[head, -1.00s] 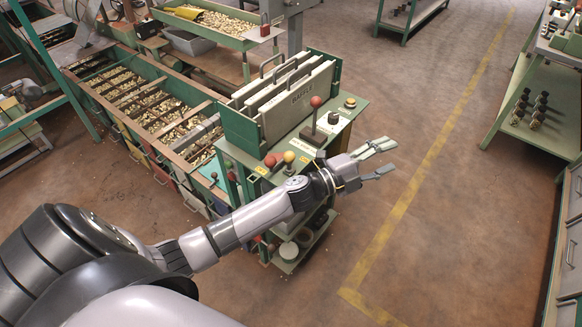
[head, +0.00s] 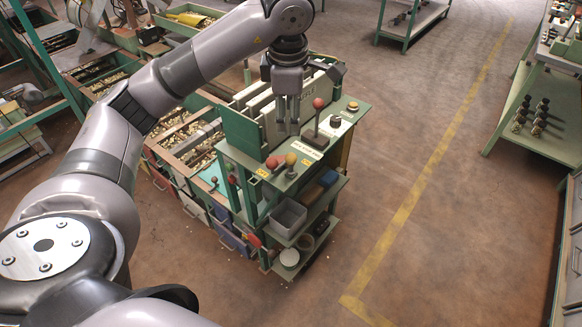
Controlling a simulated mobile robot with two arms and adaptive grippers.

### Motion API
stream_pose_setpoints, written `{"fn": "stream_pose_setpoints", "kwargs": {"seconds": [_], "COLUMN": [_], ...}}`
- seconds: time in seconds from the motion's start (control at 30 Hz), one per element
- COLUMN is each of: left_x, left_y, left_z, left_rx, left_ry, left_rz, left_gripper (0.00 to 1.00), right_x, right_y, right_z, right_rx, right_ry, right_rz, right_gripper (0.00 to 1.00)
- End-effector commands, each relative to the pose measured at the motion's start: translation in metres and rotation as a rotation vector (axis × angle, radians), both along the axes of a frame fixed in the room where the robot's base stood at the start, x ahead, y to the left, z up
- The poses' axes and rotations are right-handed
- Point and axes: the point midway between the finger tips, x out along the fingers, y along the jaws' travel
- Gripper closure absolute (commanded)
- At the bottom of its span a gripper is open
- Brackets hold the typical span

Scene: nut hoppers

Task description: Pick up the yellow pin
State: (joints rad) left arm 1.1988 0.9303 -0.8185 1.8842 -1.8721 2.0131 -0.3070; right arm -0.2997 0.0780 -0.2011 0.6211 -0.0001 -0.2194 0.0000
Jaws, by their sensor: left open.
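The yellow pin (head: 291,159) has a round yellow head and stands at the front edge of the green stand's top (head: 345,128). My left gripper (head: 288,123) points straight down, its two fingers apart with nothing between them. The gap in height and depth is hard to tell. My right gripper is not in view.
A tall red-knobbed lever (head: 318,103) rises to the right of my fingers. Upright grey plates (head: 268,108) are close behind. Floor (head: 470,190) right of the stand is clear.

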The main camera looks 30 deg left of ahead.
Motion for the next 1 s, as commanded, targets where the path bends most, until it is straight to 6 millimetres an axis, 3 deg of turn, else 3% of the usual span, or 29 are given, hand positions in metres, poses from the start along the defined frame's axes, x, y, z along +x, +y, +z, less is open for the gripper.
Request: {"fn": "stream_pose_setpoints", "kwargs": {"seconds": [0.4, 0.77, 1.0], "left_x": [0.013, 0.018, 0.023], "left_y": [0.007, 0.010, 0.013], "left_z": [-0.086, -0.118, -0.153], "left_rx": [-0.003, -0.004, -0.006], "left_ry": [0.008, 0.006, 0.006], "left_rz": [-0.001, -0.001, -0.002], "left_gripper": [0.51, 0.51, 0.51], "right_x": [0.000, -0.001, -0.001], "right_y": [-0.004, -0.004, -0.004], "right_z": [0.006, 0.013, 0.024], "right_rx": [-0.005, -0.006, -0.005], "right_ry": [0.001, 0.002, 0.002], "right_rz": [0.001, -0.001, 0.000], "right_gripper": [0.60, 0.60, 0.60]}}
